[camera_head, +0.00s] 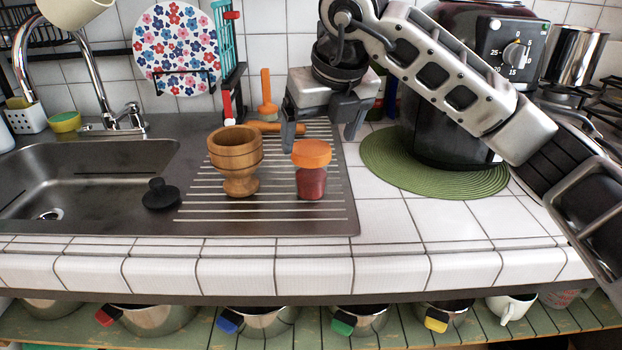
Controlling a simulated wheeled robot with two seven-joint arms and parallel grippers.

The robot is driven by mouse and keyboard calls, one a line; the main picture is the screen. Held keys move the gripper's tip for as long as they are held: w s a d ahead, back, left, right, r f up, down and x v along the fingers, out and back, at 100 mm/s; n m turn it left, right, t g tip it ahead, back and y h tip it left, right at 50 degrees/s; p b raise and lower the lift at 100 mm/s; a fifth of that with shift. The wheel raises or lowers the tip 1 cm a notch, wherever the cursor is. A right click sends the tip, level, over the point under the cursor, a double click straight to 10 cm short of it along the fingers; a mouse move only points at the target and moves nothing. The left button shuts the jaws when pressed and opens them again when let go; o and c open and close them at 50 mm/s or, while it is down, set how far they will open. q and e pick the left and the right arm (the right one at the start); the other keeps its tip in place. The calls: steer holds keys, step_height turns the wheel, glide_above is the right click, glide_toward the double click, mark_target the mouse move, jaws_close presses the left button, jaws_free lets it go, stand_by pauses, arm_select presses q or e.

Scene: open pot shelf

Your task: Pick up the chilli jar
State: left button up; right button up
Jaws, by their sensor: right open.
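The chilli jar (311,183) is a small jar with red contents and an orange lid (312,153). It stands upright on the ribbed metal drainboard of the sink, right of the wooden mortar. My right gripper (322,138) is open, with its fingers pointing down. In the picture its fingers are just above and behind the jar's lid, one to each side. I cannot tell the exact gap in depth. Nothing shows between the fingers. My left gripper is not in view.
A wooden mortar (236,158) stands close left of the jar, with a wooden pestle (275,127) behind. A black stopper (160,195) lies by the sink basin (90,185). An air fryer (455,130) on a green mat (390,165) stands right. The front tiles (400,225) are clear.

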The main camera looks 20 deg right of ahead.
mark_target(312, 148)
steer(key=x, duration=0.7)
steer(key=shift+w+a+f+p, duration=0.2)
steer(key=shift+w+a+p, duration=0.15)
steer(key=shift+w, duration=0.15)
steer(key=c, duration=1.3)
steer(key=shift+o, duration=0.2)
steer(key=shift+r, duration=0.1)
